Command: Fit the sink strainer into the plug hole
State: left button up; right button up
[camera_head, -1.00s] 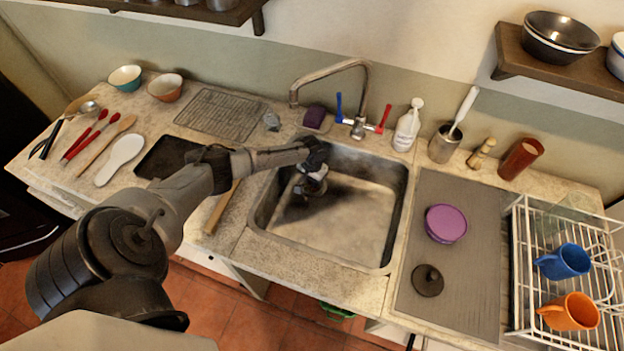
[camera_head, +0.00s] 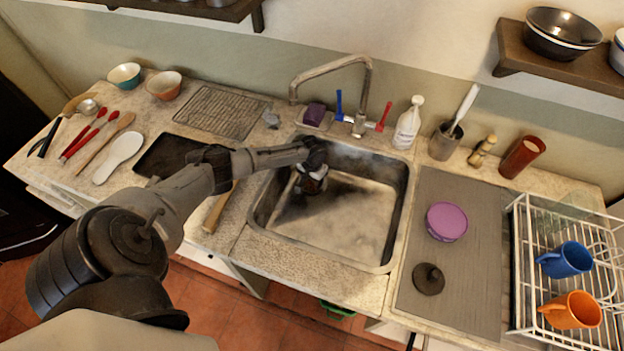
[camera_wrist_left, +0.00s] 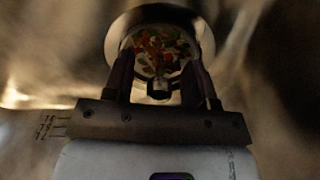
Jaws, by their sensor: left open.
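The steel sink (camera_head: 345,228) is set in the counter, with dark staining around its left part. My left gripper (camera_head: 312,184) is down inside the sink's left back part. In the left wrist view, the round metal strainer (camera_wrist_left: 203,38) has a pale rim and holds red, green and white bits. A small tab on its near side lies between the two fingers of my left gripper (camera_wrist_left: 160,78), which is open, one finger on each side. I cannot tell whether the fingers touch it. The plug hole is hidden, so I cannot tell how the strainer sits to it. My right gripper is out of view.
The tap (camera_head: 335,70) arches behind the sink, close to my forearm. A soap bottle (camera_head: 407,128) stands behind the sink. A purple tub (camera_head: 446,222) and a dark knobbed disc (camera_head: 429,279) lie on the grey draining mat (camera_head: 470,260). The sink's right part is clear.

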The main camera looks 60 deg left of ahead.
pick_arm(q)
notch_tip(320, 180, up, 14)
jog(key=p, duration=0.3)
jog(key=shift+f, duration=0.15)
dwell(0.6)
